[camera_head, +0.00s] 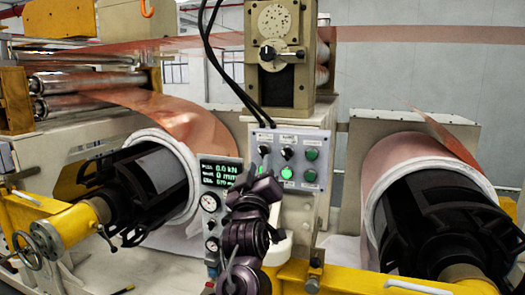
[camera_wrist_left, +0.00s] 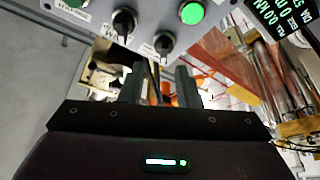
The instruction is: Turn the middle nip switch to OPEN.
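A grey control panel (camera_head: 297,141) carries two black selector switches in its upper row: a left one (camera_head: 264,150) and a middle one (camera_head: 287,153). A lit green button (camera_head: 287,173) sits below the middle switch. The switch labels are too small to read. In the left wrist view, two black knobs, a nearer one (camera_wrist_left: 164,42) and a farther one (camera_wrist_left: 124,23), show beside a green button (camera_wrist_left: 191,13). My left gripper (camera_wrist_left: 160,72) has its fingers apart, empty, just short of the nearer knob. In the head view it is in front of the panel's lower left, its fingers hard to see. My right gripper is not in view.
A display (camera_head: 220,171) and gauges (camera_head: 210,203) stand left of the panel. A beige box with a black handle (camera_head: 267,53) is above it, with black cables (camera_head: 222,70) hanging down. Large copper rolls (camera_head: 170,125) flank the panel.

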